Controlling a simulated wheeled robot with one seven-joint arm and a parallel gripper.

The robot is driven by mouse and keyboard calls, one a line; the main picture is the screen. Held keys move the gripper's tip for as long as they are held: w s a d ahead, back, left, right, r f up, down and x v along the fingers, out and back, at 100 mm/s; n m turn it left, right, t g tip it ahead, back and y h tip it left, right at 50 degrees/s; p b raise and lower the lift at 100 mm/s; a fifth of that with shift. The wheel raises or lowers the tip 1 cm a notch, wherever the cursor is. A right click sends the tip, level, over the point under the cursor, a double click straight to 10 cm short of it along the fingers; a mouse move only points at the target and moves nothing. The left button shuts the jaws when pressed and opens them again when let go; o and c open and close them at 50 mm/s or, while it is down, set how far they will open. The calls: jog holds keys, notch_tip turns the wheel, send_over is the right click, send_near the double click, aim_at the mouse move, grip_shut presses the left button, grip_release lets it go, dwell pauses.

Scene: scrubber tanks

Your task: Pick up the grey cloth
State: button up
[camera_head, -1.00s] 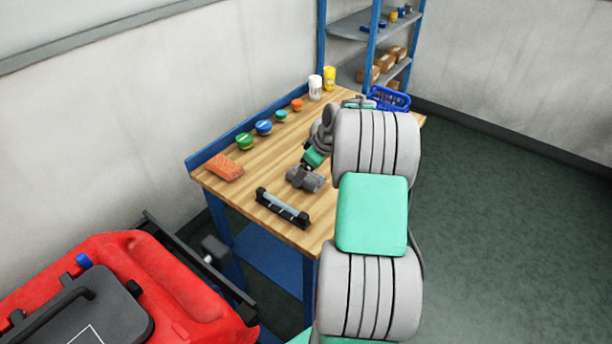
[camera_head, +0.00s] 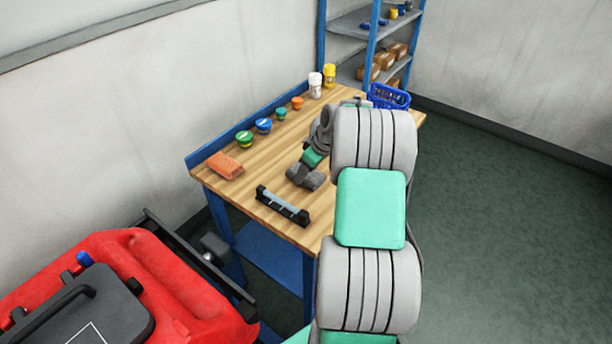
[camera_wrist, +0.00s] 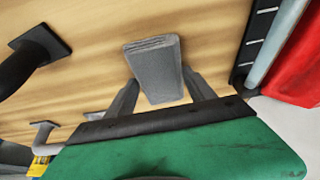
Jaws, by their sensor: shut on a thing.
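The grey cloth (camera_wrist: 153,58) is a folded, flat pad with its layered edge at the top in the wrist view. My gripper (camera_wrist: 159,78) has one finger on each side of it and is shut on it. In the head view my gripper (camera_head: 306,178) is low over the middle of the wooden workbench (camera_head: 262,186). There the cloth cannot be told apart from the grey fingers. Whether the cloth touches the bench top is hard to tell.
A black holder (camera_head: 282,207) with a light bar is at the front edge. An orange-brown block (camera_head: 225,166) lies left. Several round tubs, including a green one (camera_head: 244,139), line the back. A blue basket (camera_head: 390,97) is at the far right. A red machine (camera_head: 140,285) stands in front.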

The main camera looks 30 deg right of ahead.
jog(key=shift+c, duration=0.9)
jog(key=shift+r, duration=0.55)
jog(key=s+r, duration=0.1)
jog(key=r, duration=0.1)
jog(key=s+a+r+b, duration=0.1)
jog(key=s+r, duration=0.1)
jog(key=r, duration=0.1)
jog(key=s+r+b, duration=0.1)
jog(key=r, duration=0.1)
jog(key=shift+s+a+r, duration=0.25)
jog(key=shift+r, duration=0.05)
jog(key=s+a+r+b, duration=0.1)
jog(key=s+a+r, duration=0.2)
jog(key=s, duration=0.5)
jog(key=shift+s+a+r+b, duration=0.2)
jog(key=shift+s+r+b, duration=0.15)
jog(key=shift+r, duration=0.3)
